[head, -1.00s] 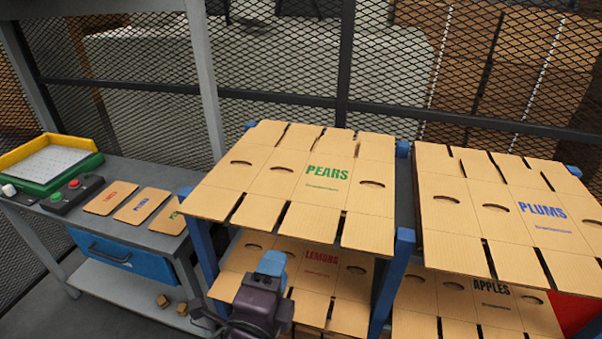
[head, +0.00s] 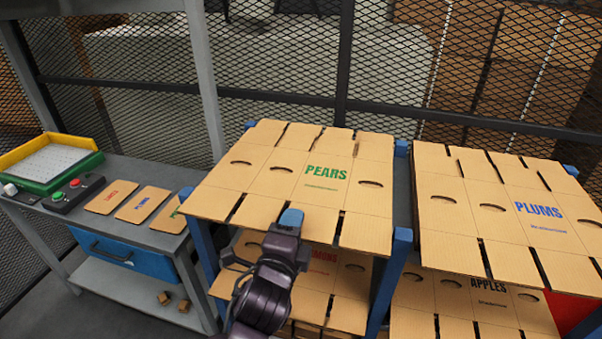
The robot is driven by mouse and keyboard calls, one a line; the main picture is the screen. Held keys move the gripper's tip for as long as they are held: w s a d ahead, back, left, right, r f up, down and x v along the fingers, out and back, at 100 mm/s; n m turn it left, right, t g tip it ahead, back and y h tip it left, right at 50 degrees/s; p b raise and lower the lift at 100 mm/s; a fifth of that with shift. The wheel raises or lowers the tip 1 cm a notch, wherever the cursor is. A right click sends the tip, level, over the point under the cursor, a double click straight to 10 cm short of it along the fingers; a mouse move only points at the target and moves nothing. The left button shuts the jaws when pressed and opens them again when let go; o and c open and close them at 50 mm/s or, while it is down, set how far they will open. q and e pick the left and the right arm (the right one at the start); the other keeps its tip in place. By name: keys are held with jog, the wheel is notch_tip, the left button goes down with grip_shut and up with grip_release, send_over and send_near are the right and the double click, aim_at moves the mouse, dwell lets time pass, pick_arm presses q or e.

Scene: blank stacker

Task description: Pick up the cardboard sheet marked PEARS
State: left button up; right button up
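The cardboard sheet marked PEARS (head: 327,172) lies flat on the top level of a blue-posted rack in the middle of the head view. It is a tan, slotted box blank with green lettering and oval hand holes. My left gripper (head: 291,217) is at the sheet's front edge, below the lettering; its blue tip overlaps the edge in the picture. I cannot tell whether it touches the sheet or how its fingers stand. My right gripper is not in view.
A sheet marked LEMONS (head: 322,282) lies on the level below, partly behind my arm. Sheets marked PLUMS (head: 538,209) and APPLES (head: 490,287) lie on the rack at right. A grey bench (head: 150,165) with cards and buttons stands left. A mesh fence (head: 290,60) runs behind.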

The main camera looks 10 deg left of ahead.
pick_arm(q)
jog(key=shift+w, duration=0.25)
